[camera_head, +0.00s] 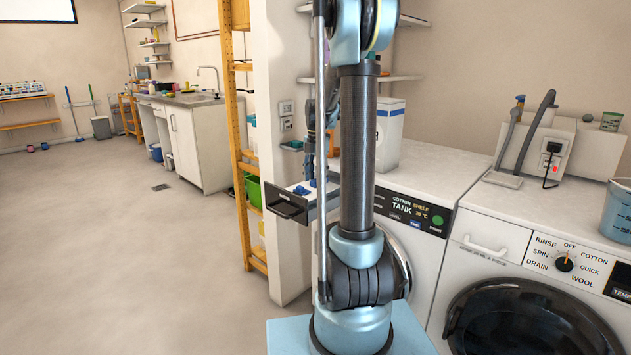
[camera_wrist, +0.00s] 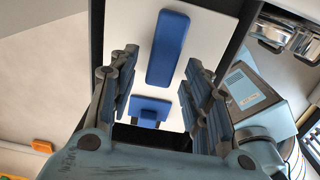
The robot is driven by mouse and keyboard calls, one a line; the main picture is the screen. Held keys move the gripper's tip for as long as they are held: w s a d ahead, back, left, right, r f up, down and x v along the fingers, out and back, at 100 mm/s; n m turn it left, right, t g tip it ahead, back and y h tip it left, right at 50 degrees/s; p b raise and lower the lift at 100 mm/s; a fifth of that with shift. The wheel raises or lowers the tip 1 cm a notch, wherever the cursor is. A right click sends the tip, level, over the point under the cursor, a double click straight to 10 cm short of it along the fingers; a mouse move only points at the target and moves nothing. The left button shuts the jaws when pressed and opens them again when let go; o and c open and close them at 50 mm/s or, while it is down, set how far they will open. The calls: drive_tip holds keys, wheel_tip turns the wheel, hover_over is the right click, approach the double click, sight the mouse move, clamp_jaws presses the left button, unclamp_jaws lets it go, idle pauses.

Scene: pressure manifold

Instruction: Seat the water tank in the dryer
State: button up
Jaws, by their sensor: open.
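The water tank (camera_head: 287,204) sticks out at the upper left of the dryer (camera_head: 411,212). It has a dark front with a handle slot and blue parts on its pale top. My arm column hides where it meets the dryer. In the wrist view, the pale tank top (camera_wrist: 208,32) fills the upper middle, with a long blue bar (camera_wrist: 168,48) and a smaller blue piece (camera_wrist: 150,110). My gripper (camera_wrist: 161,62) is open, its fingers on either side of these blue parts. I cannot tell whether they touch. The dryer display reads "TANK".
A washing machine (camera_head: 545,260) stands right of the dryer, with a hose holder (camera_head: 540,140) and a blue jug (camera_head: 619,212) on top. A white box (camera_head: 389,135) stands on the dryer. A white wall end and wooden shelf (camera_head: 236,130) stand left. Open floor (camera_head: 120,270) lies further left.

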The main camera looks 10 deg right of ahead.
wheel_tip(320, 180, up, 10)
drive_tip(key=s+m, duration=0.6)
drive_tip(key=s, duration=0.5)
drive_tip(key=s+a+f+m+t, duration=0.1)
drive_tip(key=s+f+m, duration=0.7)
drive_tip(key=s, duration=0.4)
drive_tip(key=s+f+m+t, duration=0.1)
drive_tip(key=s+f+m, duration=0.7)
drive_tip(key=s+m, duration=0.3)
drive_tip(key=shift+s+a+f, duration=0.35)
drive_tip(key=shift+s, duration=0.75)
drive_tip(key=shift+w+f, duration=0.2)
drive_tip(key=shift+w, duration=0.2)
